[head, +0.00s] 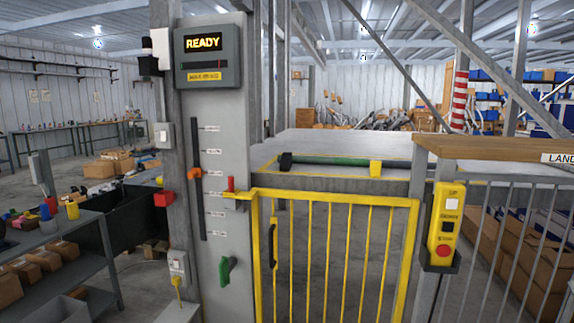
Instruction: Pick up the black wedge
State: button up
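A small black block (286,161), which looks like the black wedge, sits at the left end of a green tube (330,162) on the grey platform (345,142). It appears to touch the tube's end, but its exact shape is too small to tell. My gripper is not in this view.
A closed yellow barred gate (335,255) stands in front of the platform. A grey post panel (218,170) with a "READY" display (205,43) is left of it. A wooden ledge (500,148) and yellow button box (443,225) are at right. Shelves with boxes (50,255) stand left.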

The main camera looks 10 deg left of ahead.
aim_at(286, 161)
jog(key=i+j, duration=0.5)
jog(key=j, duration=0.15)
jog(key=i+j, duration=0.45)
jog(key=j, duration=0.15)
jog(key=i+j, duration=0.5)
jog(key=j, duration=0.15)
jog(key=i+j, duration=0.5)
jog(key=j, duration=0.15)
